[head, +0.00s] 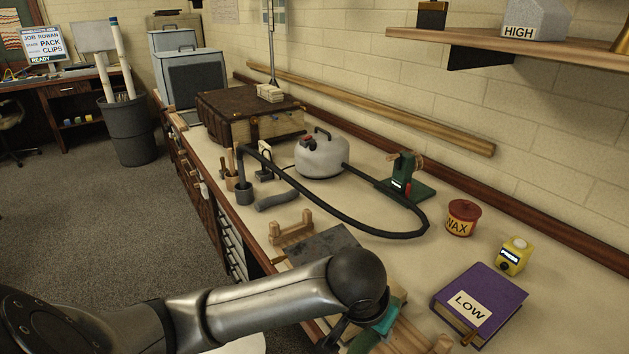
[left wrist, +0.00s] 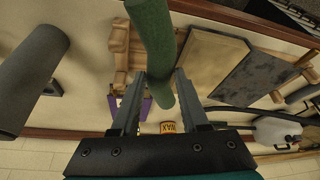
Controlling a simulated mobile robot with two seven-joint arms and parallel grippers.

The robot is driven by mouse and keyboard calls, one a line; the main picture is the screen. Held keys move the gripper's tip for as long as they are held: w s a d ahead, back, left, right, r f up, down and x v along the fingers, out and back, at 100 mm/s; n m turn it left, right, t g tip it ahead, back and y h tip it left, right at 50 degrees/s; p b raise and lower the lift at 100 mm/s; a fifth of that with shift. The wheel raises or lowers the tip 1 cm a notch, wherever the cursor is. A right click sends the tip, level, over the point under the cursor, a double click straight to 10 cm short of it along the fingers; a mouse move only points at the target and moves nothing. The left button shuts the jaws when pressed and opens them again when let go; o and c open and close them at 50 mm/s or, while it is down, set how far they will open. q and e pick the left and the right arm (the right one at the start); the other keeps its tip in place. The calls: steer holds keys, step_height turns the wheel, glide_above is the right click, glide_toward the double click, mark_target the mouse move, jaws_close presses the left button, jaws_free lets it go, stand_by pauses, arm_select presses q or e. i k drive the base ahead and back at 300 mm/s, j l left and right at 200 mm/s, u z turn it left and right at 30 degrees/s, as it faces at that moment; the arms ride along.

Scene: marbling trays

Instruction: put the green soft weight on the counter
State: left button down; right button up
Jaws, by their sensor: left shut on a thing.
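The green soft weight (left wrist: 153,45) is a long green roll between the fingers of my left gripper (left wrist: 168,76) in the left wrist view. The gripper is shut on it. In the head view my left arm reaches over the front part of the beige counter (head: 415,262). There its wrist hides most of the gripper, and a bit of green (head: 364,341) shows below it. I cannot tell whether the weight touches anything beneath. My right gripper is in neither view.
A purple book marked LOW (head: 480,303), a yellow device (head: 512,256) and a WAX tin (head: 462,217) stand at the right. A dark slab (head: 325,244) and wooden stand (head: 290,229) lie behind my wrist. A black hose (head: 370,228) loops across the counter. Bare counter shows between hose and book.

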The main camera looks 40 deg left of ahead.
mark_target(297, 215)
steer(key=k+z, duration=0.15)
steer(key=k, duration=0.7)
steer(key=k+j+z, duration=0.35)
steer(key=j, duration=0.35)
steer(key=k+j+z, duration=0.35)
steer(key=k+j, duration=0.25)
steer(key=j+z, duration=0.1)
steer(key=j, duration=0.35)
steer(key=k+j+z, duration=0.1)
steer(key=j, duration=0.3)
steer(key=k+j+z, duration=0.15)
steer(key=j, duration=0.3)
steer(key=k+j+z, duration=0.1)
steer(key=j, duration=0.3)
steer(key=i+j+z, duration=0.1)
steer(key=j+z, duration=0.15)
steer(key=j, duration=0.8)
steer(key=j+z, duration=0.3)
steer(key=j, duration=0.75)
steer(key=i+j, duration=0.1)
steer(key=j, duration=0.2)
steer(key=i+j, duration=0.1)
steer(key=j, duration=0.15)
